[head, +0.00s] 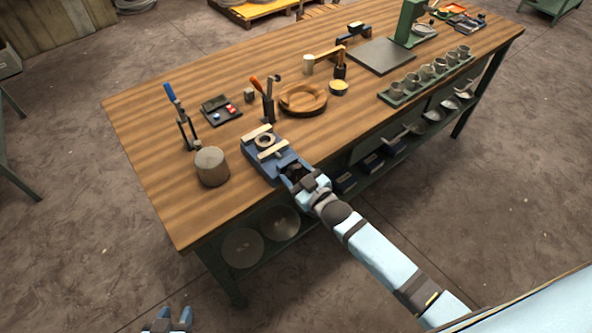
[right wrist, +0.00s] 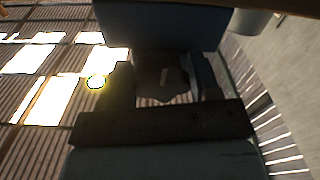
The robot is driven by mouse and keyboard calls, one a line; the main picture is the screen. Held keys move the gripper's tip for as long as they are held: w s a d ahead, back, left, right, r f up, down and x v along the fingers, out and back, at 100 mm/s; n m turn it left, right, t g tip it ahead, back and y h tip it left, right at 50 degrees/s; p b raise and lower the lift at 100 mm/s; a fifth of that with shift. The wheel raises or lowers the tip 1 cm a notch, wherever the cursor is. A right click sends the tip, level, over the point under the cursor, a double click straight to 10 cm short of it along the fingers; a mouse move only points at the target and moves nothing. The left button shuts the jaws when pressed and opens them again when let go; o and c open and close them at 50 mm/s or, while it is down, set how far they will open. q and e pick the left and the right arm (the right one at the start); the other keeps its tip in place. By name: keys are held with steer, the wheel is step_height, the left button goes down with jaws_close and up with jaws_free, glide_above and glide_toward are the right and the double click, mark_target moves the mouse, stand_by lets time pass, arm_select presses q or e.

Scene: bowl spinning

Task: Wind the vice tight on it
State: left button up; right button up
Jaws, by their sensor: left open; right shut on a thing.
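The blue vice (head: 256,166) sits at the near edge of the wooden bench, with two pale wooden jaw faces. A round metal piece with a hole (head: 265,141) sits between the jaw faces; I cannot tell how firmly they touch it. My right gripper (head: 293,174) is at the vice's front end, shut on the vice handle, which it mostly hides. In the right wrist view, a dark part of the handle (right wrist: 162,75) shows between the fingers, below the blue vice body (right wrist: 165,25). My left gripper (head: 170,321) is open and empty, low at the bottom edge, off the bench.
A round wood block (head: 211,167) stands left of the vice. Behind it are a blue-handled tool (head: 178,110), a black tray (head: 220,110), a tool holder (head: 268,107) and a wooden bowl (head: 303,99). Cups stand in a green rack (head: 427,82).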

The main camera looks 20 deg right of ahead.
steer(key=m, duration=0.3)
steer(key=shift+a+m+p, duration=0.1)
steer(key=shift+m+p, duration=0.2)
steer(key=shift+p, duration=0.05)
steer(key=shift+m, duration=1.7)
steer(key=o, duration=0.9)
